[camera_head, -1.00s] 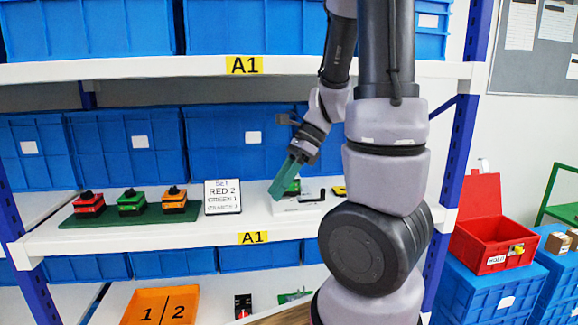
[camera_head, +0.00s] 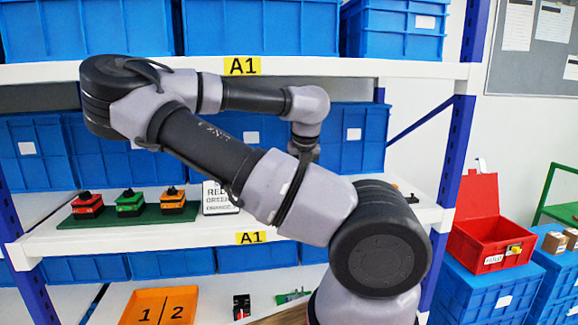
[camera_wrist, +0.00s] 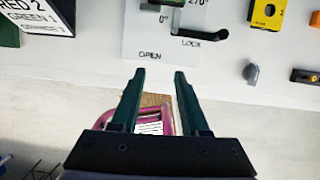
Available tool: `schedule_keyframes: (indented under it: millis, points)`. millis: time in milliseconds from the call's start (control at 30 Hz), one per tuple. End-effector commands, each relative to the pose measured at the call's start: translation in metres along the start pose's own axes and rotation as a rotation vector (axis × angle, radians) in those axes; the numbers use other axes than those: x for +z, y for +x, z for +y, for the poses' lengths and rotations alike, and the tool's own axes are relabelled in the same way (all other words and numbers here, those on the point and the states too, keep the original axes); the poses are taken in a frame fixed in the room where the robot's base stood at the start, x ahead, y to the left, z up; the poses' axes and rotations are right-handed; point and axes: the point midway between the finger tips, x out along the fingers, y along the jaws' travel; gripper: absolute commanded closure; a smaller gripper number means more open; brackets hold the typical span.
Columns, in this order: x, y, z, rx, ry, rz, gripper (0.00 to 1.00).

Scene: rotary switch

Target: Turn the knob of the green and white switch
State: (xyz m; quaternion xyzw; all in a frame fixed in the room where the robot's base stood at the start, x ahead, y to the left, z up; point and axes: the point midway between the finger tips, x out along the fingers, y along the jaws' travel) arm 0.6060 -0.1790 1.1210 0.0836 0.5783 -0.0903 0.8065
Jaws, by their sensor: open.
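The green and white switch shows in part at the top of the wrist view. Its white plate (camera_wrist: 148,38) carries the marks 0°, 270°, OPEN and LOCK. A black handle (camera_wrist: 205,36) lies beside LOCK. A bit of green (camera_wrist: 173,3) shows at the top edge, and the rest of the knob is cut off. My gripper (camera_wrist: 159,73) is open and empty, with its two green fingers apart just below the OPEN mark in the picture. I cannot tell its height above the shelf. In the head view my arm hides this switch and my fingers.
Red (camera_head: 87,205), green (camera_head: 130,203) and orange (camera_head: 173,200) switches with black knobs stand on a green base at the shelf's left. A sign card (camera_head: 217,197) stands beside them. A yellow part (camera_wrist: 268,13) and a grey knob (camera_wrist: 250,73) lie right of the plate.

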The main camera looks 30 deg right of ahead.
Motion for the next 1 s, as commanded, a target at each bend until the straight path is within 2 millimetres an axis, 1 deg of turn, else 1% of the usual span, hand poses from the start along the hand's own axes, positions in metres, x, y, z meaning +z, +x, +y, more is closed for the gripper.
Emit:
schedule_keyframes:
  millis: [33, 133, 267, 367, 700, 800, 900, 1000]
  points:
    - [0.006, -0.004, 0.002, -0.023, 0.007, -0.027, 0.55]
    - [0.013, -0.011, 0.005, -0.040, 0.022, -0.063, 0.55]
    - [0.022, -0.010, 0.005, -0.045, 0.027, -0.074, 0.55]
    - [0.034, -0.006, 0.004, -0.045, 0.027, -0.073, 0.55]
    - [0.101, 0.018, 0.001, -0.045, 0.025, -0.070, 0.55]
    - [0.117, 0.023, 0.000, -0.045, 0.026, -0.070, 0.55]
    - [0.130, 0.027, 0.000, -0.045, 0.026, -0.069, 0.55]
    - [0.129, 0.034, 0.000, -0.044, 0.026, -0.070, 0.55]
